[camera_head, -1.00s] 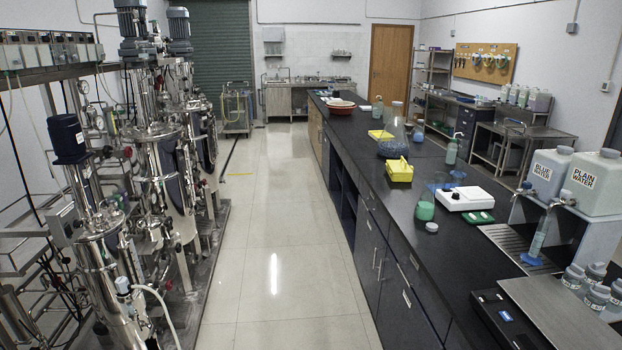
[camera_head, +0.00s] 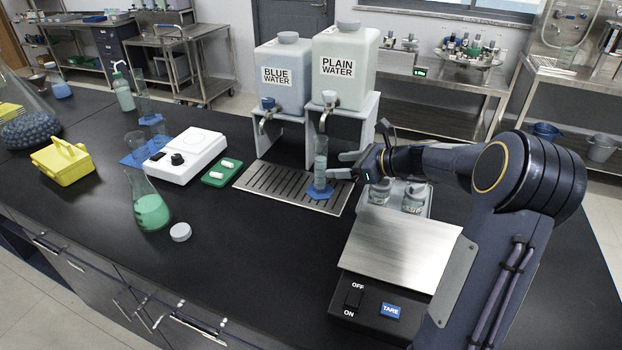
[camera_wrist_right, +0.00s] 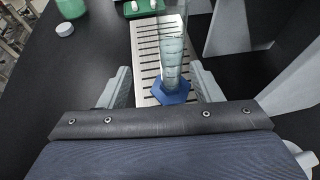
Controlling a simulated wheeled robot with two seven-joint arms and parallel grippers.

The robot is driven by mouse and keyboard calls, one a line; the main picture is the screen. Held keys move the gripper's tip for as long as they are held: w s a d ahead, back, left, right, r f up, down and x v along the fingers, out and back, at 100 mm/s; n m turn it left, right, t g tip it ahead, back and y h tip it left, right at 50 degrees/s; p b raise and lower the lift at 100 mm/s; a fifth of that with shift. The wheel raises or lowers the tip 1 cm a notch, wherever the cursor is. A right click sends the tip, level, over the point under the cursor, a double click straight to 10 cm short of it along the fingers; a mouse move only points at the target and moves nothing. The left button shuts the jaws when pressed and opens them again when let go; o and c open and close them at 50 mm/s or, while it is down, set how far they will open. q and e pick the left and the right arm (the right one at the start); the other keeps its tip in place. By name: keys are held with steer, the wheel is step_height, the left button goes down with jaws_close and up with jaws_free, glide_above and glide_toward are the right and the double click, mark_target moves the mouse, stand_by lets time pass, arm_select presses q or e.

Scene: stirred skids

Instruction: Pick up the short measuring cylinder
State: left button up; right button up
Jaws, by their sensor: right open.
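A clear measuring cylinder (camera_head: 320,165) with a blue hexagonal base stands upright on the slotted drip tray (camera_head: 262,182), below the plain water tank's tap. It also shows in the right wrist view (camera_wrist_right: 172,60), in line with the gap between my fingers. My right gripper (camera_head: 341,166) is open, just to the right of this cylinder. I cannot tell whether a finger touches it. Another clear cylinder (camera_head: 144,100) with a blue base stands farther back on the left. My left gripper is not in view.
The blue water tank (camera_head: 283,80) and plain water tank (camera_head: 346,70) stand on a grey stand behind the tray. A scale (camera_head: 400,255) and capped bottles lie close under my right arm. A white stirrer (camera_head: 186,155), green flask (camera_head: 150,208) and yellow carrier (camera_head: 63,163) stand left.

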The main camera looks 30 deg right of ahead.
mark_target(321, 161)
steer(key=shift+m, duration=0.3)
steer(key=x, duration=0.2)
steer(key=d+p+x, duration=0.1)
steer(key=x, duration=0.2)
steer(key=w+x, duration=0.1)
steer(key=x, duration=0.1)
steer(key=shift+w+d+r+p, duration=0.1)
steer(key=shift+w+r+p, duration=0.05)
steer(key=shift+r+p, duration=0.15)
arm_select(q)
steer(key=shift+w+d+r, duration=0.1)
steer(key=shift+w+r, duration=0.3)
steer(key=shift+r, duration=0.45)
arm_select(e)
steer(key=shift+h, duration=0.3)
steer(key=shift+c, duration=0.2)
jaws_close()
